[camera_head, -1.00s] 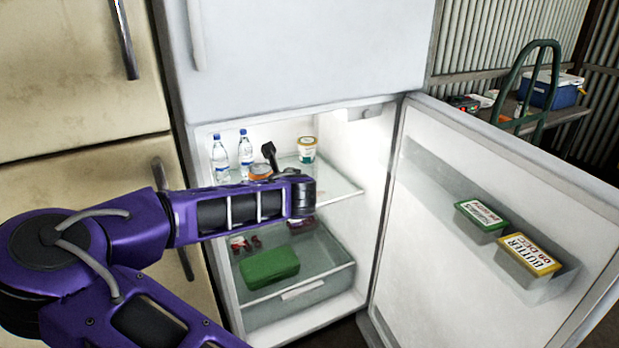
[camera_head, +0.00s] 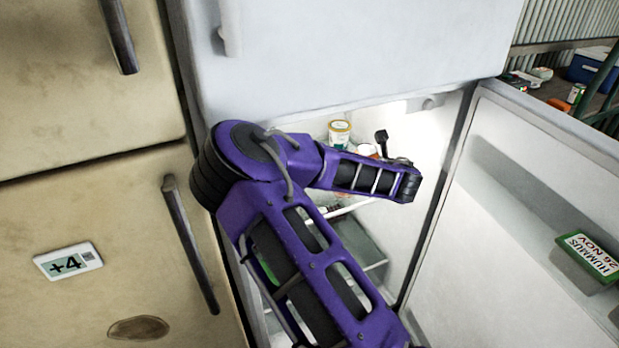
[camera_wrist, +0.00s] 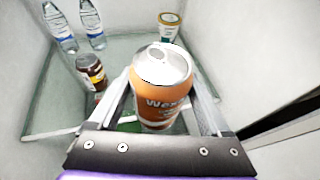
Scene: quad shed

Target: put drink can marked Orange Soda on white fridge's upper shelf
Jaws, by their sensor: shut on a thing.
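My gripper (camera_wrist: 161,92) is shut on an orange drink can (camera_wrist: 165,104), which stands roughly upright between the fingers in the wrist view. Only part of its label shows, reading "Wes"; the words Orange Soda are not visible. In the head view a small orange part of the can (camera_head: 367,150) shows behind my arm, inside the open white fridge (camera_head: 350,50). The glass upper shelf (camera_wrist: 58,108) lies below and beyond the can. I cannot tell whether the can touches it. My arm hides most of the gripper and shelf in the head view.
On the shelf, two water bottles (camera_wrist: 62,28) and a dark jar (camera_wrist: 91,72) stand left, and a white-green tub (camera_wrist: 168,28) stands at the back. Clear glass lies between jar and tub. The open fridge door (camera_head: 530,190), holding a hummus box (camera_head: 590,255), bounds the right.

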